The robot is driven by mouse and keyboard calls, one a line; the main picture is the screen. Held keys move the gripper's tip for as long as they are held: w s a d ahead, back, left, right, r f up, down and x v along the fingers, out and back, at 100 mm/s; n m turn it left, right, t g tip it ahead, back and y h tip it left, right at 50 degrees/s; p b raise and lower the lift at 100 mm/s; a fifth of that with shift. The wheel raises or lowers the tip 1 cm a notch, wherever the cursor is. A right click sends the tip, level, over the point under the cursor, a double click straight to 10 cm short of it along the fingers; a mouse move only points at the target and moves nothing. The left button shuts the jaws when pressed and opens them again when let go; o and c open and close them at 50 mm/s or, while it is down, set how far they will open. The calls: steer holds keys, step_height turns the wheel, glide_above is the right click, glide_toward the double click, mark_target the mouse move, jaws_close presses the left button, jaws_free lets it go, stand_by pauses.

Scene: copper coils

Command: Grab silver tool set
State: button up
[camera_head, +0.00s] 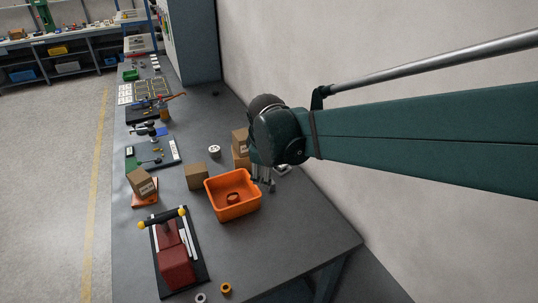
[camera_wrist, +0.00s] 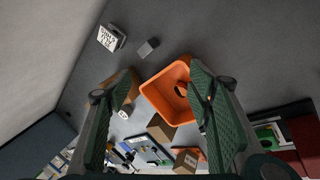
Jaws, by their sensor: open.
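My gripper (camera_head: 262,179) hangs over the table beside the right side of the orange bin. In the wrist view its two green fingers (camera_wrist: 152,84) are spread wide with nothing held between them. A small grey block (camera_wrist: 148,47) lies on the table beyond the fingertips. Left of it is a pale box with a printed label (camera_wrist: 111,38). A pale item also shows just right of the gripper in the head view (camera_head: 283,169). I cannot tell for certain which of these is the silver tool set.
The orange bin (camera_head: 210,198) holds a ring-like item. Cardboard boxes (camera_head: 195,175) stand around it, some behind my gripper. A red vise-like tool (camera_head: 176,262) lies at the front, with a roll (camera_head: 226,288) nearby. The wall is close on the right; the table's front right is clear.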

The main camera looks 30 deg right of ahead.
steer(key=w+d+f+n+g+h+p, duration=0.1)
steer(key=w+d+f+n+g+p, duration=0.15)
steer(key=w+d+n+p, duration=0.6)
steer(key=n+h, duration=0.1)
steer(key=n, duration=0.1)
glide_above(282, 166)
steer(key=w+a, duration=0.2)
step_height(282, 166, down, 7)
steer(key=shift+d+f+n+g+p, duration=0.35)
steer(key=shift+f+g+p, duration=0.1)
steer(key=shift+f+g, duration=0.15)
steer(key=shift+f, duration=0.15)
steer(key=shift+x, duration=1.15)
steer(key=shift+b+x, duration=0.35)
steer(key=shift+x, duration=2.25)
steer(key=shift+d, duration=0.15)
